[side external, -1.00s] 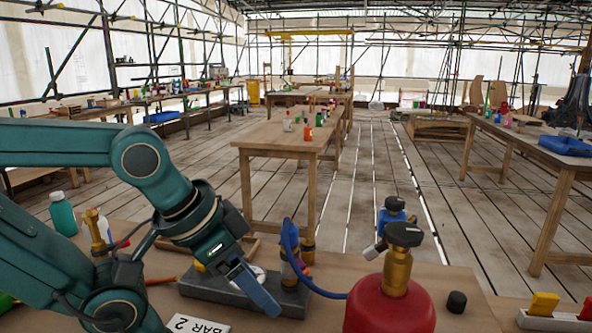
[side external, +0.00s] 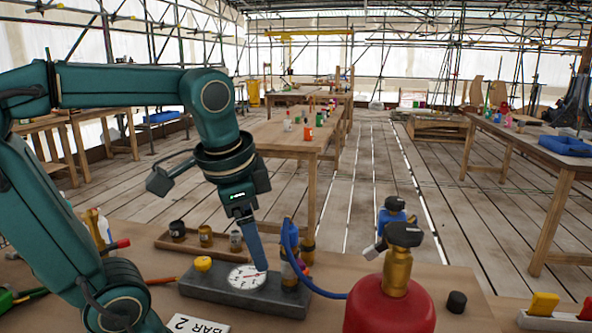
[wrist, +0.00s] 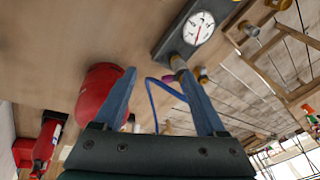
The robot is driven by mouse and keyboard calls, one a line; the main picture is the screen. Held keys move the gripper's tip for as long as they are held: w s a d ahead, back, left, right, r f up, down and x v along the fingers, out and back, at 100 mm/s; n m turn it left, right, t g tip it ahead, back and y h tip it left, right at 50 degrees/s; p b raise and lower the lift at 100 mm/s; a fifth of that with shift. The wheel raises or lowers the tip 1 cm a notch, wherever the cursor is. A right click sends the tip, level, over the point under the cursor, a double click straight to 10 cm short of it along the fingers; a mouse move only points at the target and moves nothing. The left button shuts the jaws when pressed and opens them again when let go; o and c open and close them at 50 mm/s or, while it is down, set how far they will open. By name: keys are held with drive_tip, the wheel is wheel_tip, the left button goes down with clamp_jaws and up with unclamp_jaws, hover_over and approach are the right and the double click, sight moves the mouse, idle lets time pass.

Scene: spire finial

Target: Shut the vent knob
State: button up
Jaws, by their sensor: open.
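A grey block (side external: 236,298) on the bench carries a round white dial gauge (side external: 246,278), a round yellow knob (side external: 203,264) at its left end and brass fittings at its right end. A small red knob (side external: 304,269) shows beside the fittings. I cannot tell for sure which knob is the vent knob. My gripper (side external: 262,266) points down over the block, its fingertips in front of the gauge's right side. In the wrist view my gripper (wrist: 160,72) has its fingers wide apart with nothing between them. The gauge (wrist: 199,28) lies past one fingertip there.
A red cylinder (side external: 388,308) with a black-topped brass valve (side external: 404,236) stands to the right, joined by a blue hose (side external: 318,287). A blue cylinder (side external: 393,214) stands behind it. A wooden tray (side external: 218,252) of small fittings lies behind the block. A "2 BAR" card (side external: 198,325) lies in front.

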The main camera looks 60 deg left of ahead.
drive_tip(key=w+a+f+g, duration=0.2)
drive_tip(key=w+a+g, duration=0.15)
drive_tip(key=a, duration=0.65)
drive_tip(key=n+g, duration=0.2)
drive_tip(key=g, duration=0.1)
approach(203, 260)
drive_tip(key=f, duration=0.1)
drive_tip(key=a+f+n+h, duration=0.1)
drive_tip(key=f+g+h, duration=0.1)
drive_tip(key=shift+s+a+f, duration=0.1)
drive_tip(key=shift+a, duration=0.2)
drive_tip(key=shift+s+f, duration=0.15)
drive_tip(key=shift+x, duration=2.35)
clamp_jaws()
